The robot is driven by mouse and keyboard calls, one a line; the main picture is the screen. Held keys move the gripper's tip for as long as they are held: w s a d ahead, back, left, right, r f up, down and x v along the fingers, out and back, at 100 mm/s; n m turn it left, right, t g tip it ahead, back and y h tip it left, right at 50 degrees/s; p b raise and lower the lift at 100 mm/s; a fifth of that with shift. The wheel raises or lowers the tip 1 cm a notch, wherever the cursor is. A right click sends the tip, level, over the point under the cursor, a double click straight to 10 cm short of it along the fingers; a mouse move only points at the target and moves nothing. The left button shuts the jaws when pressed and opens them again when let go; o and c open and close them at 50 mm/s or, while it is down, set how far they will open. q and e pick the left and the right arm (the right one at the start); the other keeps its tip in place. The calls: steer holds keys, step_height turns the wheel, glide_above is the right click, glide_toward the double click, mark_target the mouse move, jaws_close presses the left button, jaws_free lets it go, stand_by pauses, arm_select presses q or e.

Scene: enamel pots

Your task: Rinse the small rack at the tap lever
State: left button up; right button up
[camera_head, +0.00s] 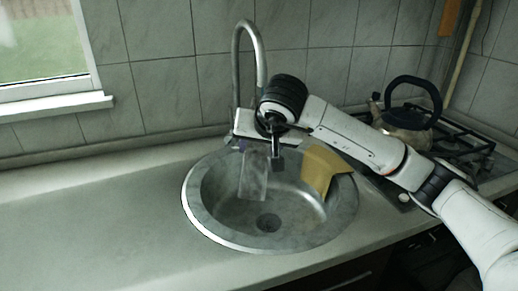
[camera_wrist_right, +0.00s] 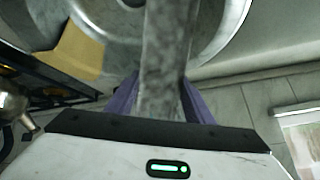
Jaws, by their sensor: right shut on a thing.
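My right gripper (camera_head: 256,148) hangs over the sink just in front of the tap. Its purple fingers are shut on a flat grey piece, which I take for the small rack (camera_head: 253,177). The rack hangs down into the upper left of the bowl. In the right wrist view the rack (camera_wrist_right: 165,55) runs away between the two purple fingers of my gripper (camera_wrist_right: 158,103). The tall curved metal tap (camera_head: 249,40) stands behind the sink; its base is hidden by my right wrist. I cannot clearly make out the tap lever. No running water shows. My left gripper is out of view.
The round metal sink (camera_head: 205,226) is set in the grey counter (camera_head: 90,222), which is clear on the left. A yellow cloth (camera_head: 322,168) hangs over the sink's right rim. A kettle (camera_head: 402,120) stands on the gas hob (camera_head: 462,150) behind my right arm. A tiled wall closes the back.

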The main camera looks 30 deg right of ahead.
steer(key=shift+d, duration=0.1)
stand_by(0.4)
steer(key=shift+s+d, duration=0.2)
steer(key=shift+d, duration=0.3)
steer(key=shift+a, duration=0.2)
steer(key=shift+w+a, duration=0.2)
steer(key=shift+a, duration=0.2)
steer(key=shift+d, duration=0.2)
steer(key=shift+s+d, duration=0.2)
steer(key=shift+d, duration=0.15)
steer(key=shift+s, duration=0.15)
steer(key=s+a+b, duration=0.1)
steer(key=s+a, duration=0.1)
steer(key=s, duration=0.5)
steer(key=shift+a, duration=0.4)
